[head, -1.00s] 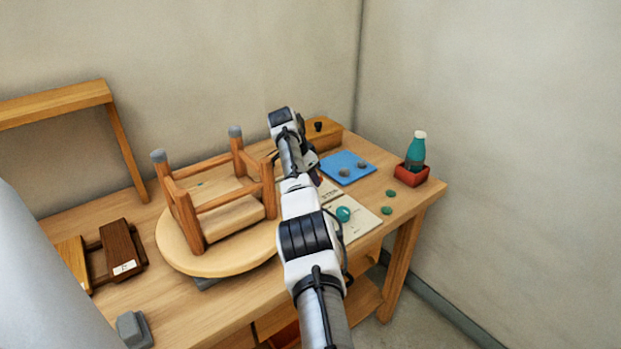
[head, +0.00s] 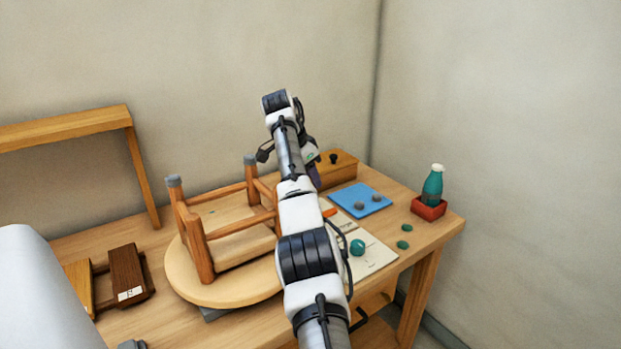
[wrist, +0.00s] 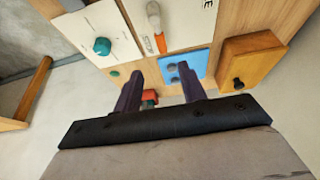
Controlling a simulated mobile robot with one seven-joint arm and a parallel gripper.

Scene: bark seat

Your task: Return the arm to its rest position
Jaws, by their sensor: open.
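My arm reaches up over the wooden table (head: 240,325) in the head view, its upper joint high against the back wall. My gripper hangs behind the arm there and is mostly hidden. In the wrist view my gripper (wrist: 160,88) shows two dark purple fingers spread apart, with nothing held between them. The fingers point toward the table's right part, seen from above. The blue mat (wrist: 196,66) with grey discs and the red holder (wrist: 149,96) lie beyond the fingers.
An upturned stool (head: 203,265) stands left of my arm. A teal bottle (head: 433,185) stands in the red holder at the right. A wooden box (head: 338,168), green discs (head: 404,245) and white sheets (head: 374,258) are on the table. Space above the table's right side is clear.

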